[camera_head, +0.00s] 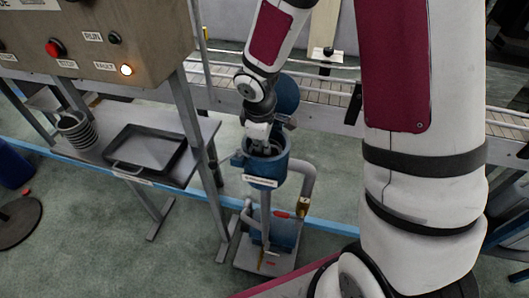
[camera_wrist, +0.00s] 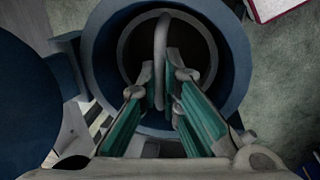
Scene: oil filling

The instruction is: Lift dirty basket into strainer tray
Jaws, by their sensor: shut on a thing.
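The blue strainer housing (camera_head: 262,172) stands open in the middle of the head view. My gripper (camera_head: 262,143) reaches down into its mouth from above. In the wrist view my gripper (camera_wrist: 166,80) is shut on the upright grey handle of the basket (camera_wrist: 161,35). The basket's dark round interior shows inside the blue housing (camera_wrist: 239,62); its lower part is hidden. I cannot tell whether it is raised from its seat. The strainer tray (camera_head: 118,158) is a shallow dark rectangular tray on the table at left, and it looks empty.
A control cabinet (camera_head: 110,35) overhangs the table's back. Pipes (camera_head: 304,182) run beside the housing.

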